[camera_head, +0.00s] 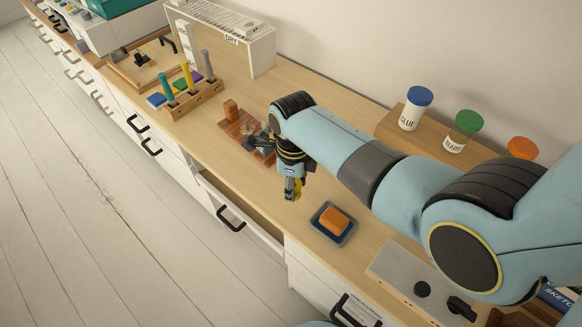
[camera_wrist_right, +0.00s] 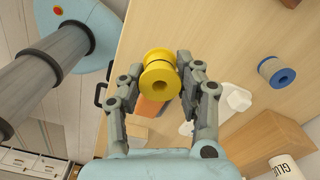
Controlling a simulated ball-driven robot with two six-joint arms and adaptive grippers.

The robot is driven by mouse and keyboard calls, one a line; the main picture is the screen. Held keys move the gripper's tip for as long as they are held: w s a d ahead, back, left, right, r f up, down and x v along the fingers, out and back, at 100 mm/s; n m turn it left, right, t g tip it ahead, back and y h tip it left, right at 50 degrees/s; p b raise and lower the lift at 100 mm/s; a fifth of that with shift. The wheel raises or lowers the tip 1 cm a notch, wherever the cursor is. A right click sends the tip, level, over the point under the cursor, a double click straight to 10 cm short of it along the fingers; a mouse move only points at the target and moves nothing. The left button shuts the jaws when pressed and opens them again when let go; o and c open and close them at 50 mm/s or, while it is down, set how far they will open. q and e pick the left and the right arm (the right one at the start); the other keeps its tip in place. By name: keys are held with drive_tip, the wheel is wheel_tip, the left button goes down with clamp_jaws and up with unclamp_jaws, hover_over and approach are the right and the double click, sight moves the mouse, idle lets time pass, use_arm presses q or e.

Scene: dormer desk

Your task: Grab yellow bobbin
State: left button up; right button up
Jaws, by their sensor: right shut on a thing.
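The yellow bobbin (camera_wrist_right: 160,76) sits between the two fingertips of my right gripper (camera_wrist_right: 165,84) in the right wrist view. The fingers press it from both sides, so the gripper is shut on it. In the head view my right gripper (camera_head: 291,187) points down over the front part of the desk, and only a small piece of the yellow bobbin (camera_head: 298,188) shows beside the fingers. The height of the bobbin above the desk is hard to tell. My left gripper is not in view.
An orange block (camera_head: 334,220) lies in a dark tray to the right of the gripper. A wooden board (camera_head: 237,125) and a tool rack (camera_head: 197,98) stand to the left. Jars (camera_head: 415,108) stand behind. An open drawer (camera_head: 240,210) is below the front edge.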

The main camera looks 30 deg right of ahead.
drive_tip(key=s+a+r+p, duration=0.2)
drive_tip(key=s+r+p, duration=0.1)
drive_tip(key=s, duration=0.3)
drive_tip(key=shift+s+a+r, duration=0.25)
drive_tip(key=shift+s+r, duration=0.1)
drive_tip(key=shift+r, duration=0.3)
